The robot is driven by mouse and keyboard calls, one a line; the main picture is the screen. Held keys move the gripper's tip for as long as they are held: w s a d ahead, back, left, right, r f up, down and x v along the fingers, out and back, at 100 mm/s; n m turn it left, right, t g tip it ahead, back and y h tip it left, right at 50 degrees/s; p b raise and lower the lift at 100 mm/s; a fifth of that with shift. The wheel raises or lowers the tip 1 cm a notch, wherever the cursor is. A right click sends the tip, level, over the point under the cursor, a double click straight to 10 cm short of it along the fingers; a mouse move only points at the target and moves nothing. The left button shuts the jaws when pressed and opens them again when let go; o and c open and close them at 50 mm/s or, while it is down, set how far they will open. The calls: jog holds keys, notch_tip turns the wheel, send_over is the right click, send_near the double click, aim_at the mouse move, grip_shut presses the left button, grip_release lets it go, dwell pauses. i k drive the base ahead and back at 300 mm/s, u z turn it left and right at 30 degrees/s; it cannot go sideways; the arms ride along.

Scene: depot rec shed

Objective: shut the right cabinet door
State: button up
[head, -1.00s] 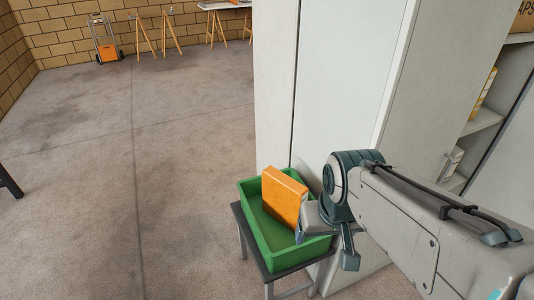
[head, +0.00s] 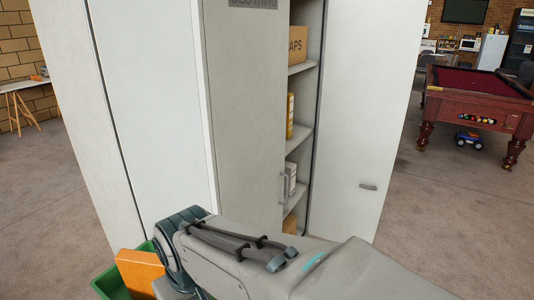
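The tall light grey cabinet (head: 164,110) stands in the middle of the head view. Its left door (head: 246,100), with a sign at the top and a small handle, looks shut. Shelves with boxes show in the gap between the doors. My gripper (head: 172,288) is low at the left, in front of the cabinet's side and well away from the right door. Its fingers are mostly hidden or cut off, so its opening is unclear.
A green crate (head: 108,284) with an orange box (head: 140,270) in it is beside my gripper at the lower left. The floor right of the cabinet is open.

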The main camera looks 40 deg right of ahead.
aim_at(372, 48)
jog(key=k, duration=0.5)
jog(key=z, duration=2.55)
jog(key=i, duration=5.55)
jog(key=u, duration=2.15)
